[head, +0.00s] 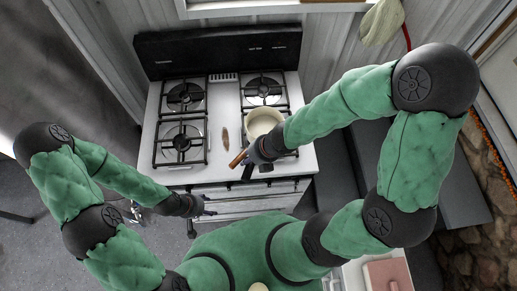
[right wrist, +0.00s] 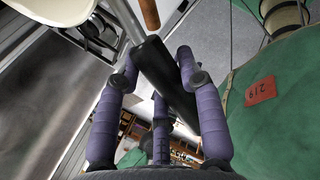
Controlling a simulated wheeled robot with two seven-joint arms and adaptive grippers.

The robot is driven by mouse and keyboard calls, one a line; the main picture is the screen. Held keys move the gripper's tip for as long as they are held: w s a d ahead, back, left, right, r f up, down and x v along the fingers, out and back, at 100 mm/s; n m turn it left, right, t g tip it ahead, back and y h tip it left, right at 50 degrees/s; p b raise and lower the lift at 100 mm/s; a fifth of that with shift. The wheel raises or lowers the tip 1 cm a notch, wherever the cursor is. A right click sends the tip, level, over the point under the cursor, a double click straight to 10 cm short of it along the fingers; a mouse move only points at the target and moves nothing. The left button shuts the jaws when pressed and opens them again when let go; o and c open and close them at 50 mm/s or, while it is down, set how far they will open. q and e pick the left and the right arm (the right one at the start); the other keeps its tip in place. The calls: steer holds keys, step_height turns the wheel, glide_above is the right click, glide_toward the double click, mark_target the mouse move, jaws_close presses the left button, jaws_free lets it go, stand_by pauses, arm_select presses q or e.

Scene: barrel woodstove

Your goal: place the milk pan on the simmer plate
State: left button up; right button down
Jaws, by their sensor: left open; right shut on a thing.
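My right gripper (head: 256,160) is shut at the handle, whose end sticks out past the fingers. My left gripper (head: 211,205) is open and empty before the stove front.
The white stove (head: 223,165) has black burner grates and a dark back panel (head: 215,51). A small brown object (head: 225,137) lies between the left and right grates. A front rail crosses the stove below its top. A dark bench stands to the right.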

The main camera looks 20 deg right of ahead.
steer(key=w+d, duration=0.1)
steer(key=w+d+f, duration=0.1)
steer(key=shift+w+f, duration=0.25)
steer(key=shift+w, duration=0.05)
steer(key=w+d+f+b, duration=0.2)
steer(key=w+f+b, duration=0.1)
steer(key=f, duration=0.5)
steer(key=shift+w+d+f, duration=0.25)
steer(key=shift+w+d, duration=0.05)
steer(key=shift+f, duration=0.1)
steer(key=c, duration=0.9)
jaws_free()
steer(key=shift+s, duration=0.1)
steer(key=shift+o, duration=0.5)
steer(key=p+v, duration=0.8)
steer(key=v, duration=0.4)
